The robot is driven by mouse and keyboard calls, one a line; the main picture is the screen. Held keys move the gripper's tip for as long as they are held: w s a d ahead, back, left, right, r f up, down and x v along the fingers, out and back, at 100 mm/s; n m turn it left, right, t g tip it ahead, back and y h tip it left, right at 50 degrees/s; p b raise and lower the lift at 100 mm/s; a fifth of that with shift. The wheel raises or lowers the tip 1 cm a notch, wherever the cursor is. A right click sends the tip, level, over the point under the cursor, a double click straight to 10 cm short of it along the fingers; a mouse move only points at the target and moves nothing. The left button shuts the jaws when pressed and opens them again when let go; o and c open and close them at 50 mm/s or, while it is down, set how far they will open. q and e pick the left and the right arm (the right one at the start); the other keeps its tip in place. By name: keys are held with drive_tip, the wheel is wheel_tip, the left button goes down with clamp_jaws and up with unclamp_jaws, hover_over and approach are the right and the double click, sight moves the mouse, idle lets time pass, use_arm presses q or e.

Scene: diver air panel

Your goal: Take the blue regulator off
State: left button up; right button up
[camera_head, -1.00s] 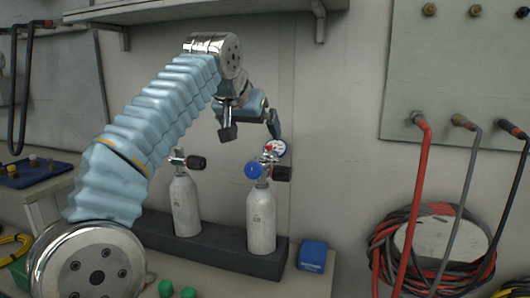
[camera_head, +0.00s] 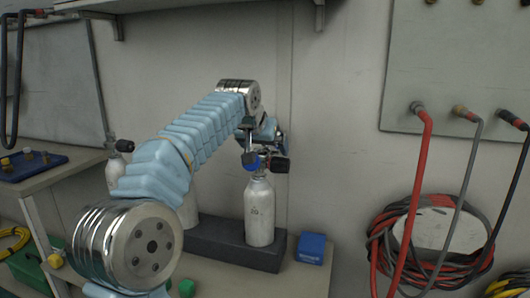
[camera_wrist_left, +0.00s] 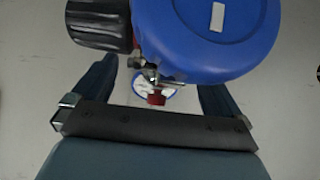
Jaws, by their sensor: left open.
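The blue regulator (camera_head: 251,163) sits on the valve of the right-hand white cylinder (camera_head: 259,212), with a black knob (camera_head: 279,165) to its right. My left gripper (camera_head: 265,147) is open at the regulator, its fingers apart above and behind it. In the left wrist view the round blue regulator (camera_wrist_left: 215,30) fills the upper right, the black knob (camera_wrist_left: 100,22) is at upper left, and a small gauge (camera_wrist_left: 155,92) shows between the open fingers. Whether the fingers touch the regulator I cannot tell. My right gripper is out of view.
The cylinder stands in a dark rack (camera_head: 232,243); a second cylinder (camera_head: 187,210) is partly hidden by my arm. A third cylinder (camera_head: 115,172) stands at left. A blue box (camera_head: 311,248) is right of the rack. Hoses (camera_head: 422,170) hang from a wall panel at right.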

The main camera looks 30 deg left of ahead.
use_arm(q)
drive_tip(key=shift+w+f, duration=0.2)
drive_tip(key=shift+r, duration=0.1)
drive_tip(key=c, duration=1.5)
drive_tip(key=shift+r, duration=0.15)
drive_tip(key=shift+r, duration=0.65)
drive_tip(key=s+d+r, duration=0.1)
drive_tip(key=r, duration=0.1)
drive_tip(key=s+r, duration=0.1)
drive_tip(key=r, duration=0.1)
drive_tip(key=s+d+r, duration=0.1)
drive_tip(key=s+r, duration=0.1)
drive_tip(key=r, duration=0.1)
drive_tip(key=shift+d, duration=0.35)
drive_tip(key=s+d+r, duration=0.1)
drive_tip(key=s, duration=0.1)
drive_tip(key=s+d+r, duration=0.2)
drive_tip(key=s, duration=0.1)
drive_tip(key=s+d+r+b, duration=0.1)
drive_tip(key=s+d, duration=0.1)
drive_tip(key=shift+s+r, duration=0.15)
drive_tip(key=shift+s, duration=0.2)
